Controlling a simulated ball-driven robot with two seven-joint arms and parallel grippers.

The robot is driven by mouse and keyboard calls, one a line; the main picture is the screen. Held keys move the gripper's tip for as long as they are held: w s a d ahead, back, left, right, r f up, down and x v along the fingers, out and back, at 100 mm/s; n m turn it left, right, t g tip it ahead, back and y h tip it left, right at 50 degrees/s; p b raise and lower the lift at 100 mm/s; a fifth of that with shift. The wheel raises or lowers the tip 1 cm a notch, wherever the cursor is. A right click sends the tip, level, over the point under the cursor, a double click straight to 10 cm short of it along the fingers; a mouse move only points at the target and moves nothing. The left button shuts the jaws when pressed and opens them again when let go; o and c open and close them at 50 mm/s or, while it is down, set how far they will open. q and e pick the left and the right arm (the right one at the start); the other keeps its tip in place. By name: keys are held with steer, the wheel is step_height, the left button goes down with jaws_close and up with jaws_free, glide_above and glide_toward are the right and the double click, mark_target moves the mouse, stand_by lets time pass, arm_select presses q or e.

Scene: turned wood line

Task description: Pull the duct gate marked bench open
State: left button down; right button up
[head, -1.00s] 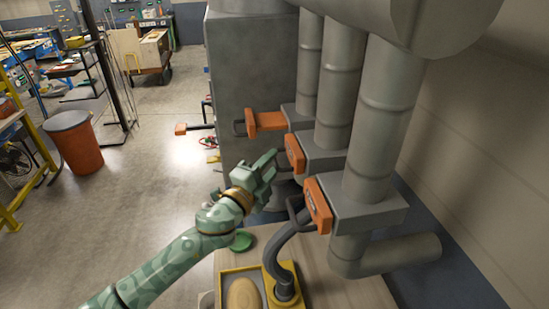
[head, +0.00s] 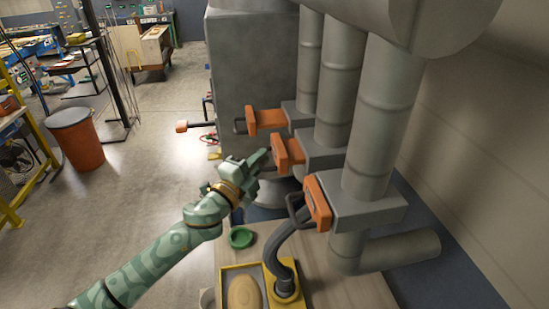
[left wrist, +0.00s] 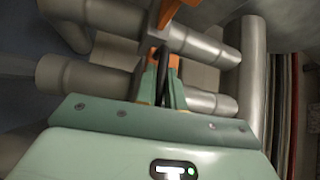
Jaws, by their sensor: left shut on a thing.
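Three duct gates with orange plates and dark loop handles sit on grey pipes: a far gate (head: 265,120), a middle gate (head: 288,152) and a near gate (head: 318,202). I cannot read their markings, so I cannot tell which is marked bench. My left gripper (head: 261,162) is shut on the middle gate's handle, which its fingers mostly hide in the head view. In the left wrist view the dark handle (left wrist: 162,76) runs between the fingers, with orange (left wrist: 168,14) beyond. The middle plate stands partly out of its housing. My right gripper is not in view.
A tall grey cabinet (head: 252,70) stands behind. An orange bin (head: 77,138) stands on the open floor at left.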

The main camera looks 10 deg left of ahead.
arm_select(q)
steer(key=a, duration=0.1)
steer(key=s+a, duration=0.1)
steer(key=a, duration=0.1)
steer(key=s+a, duration=0.1)
steer(key=shift+a+f, duration=0.1)
steer(key=shift+a, duration=0.2)
steer(key=c, duration=1.5)
jaws_free()
steer(key=shift+a, duration=0.1)
steer(key=shift+s+a, duration=0.1)
steer(key=shift+a, duration=0.1)
steer(key=shift+s+d, duration=0.1)
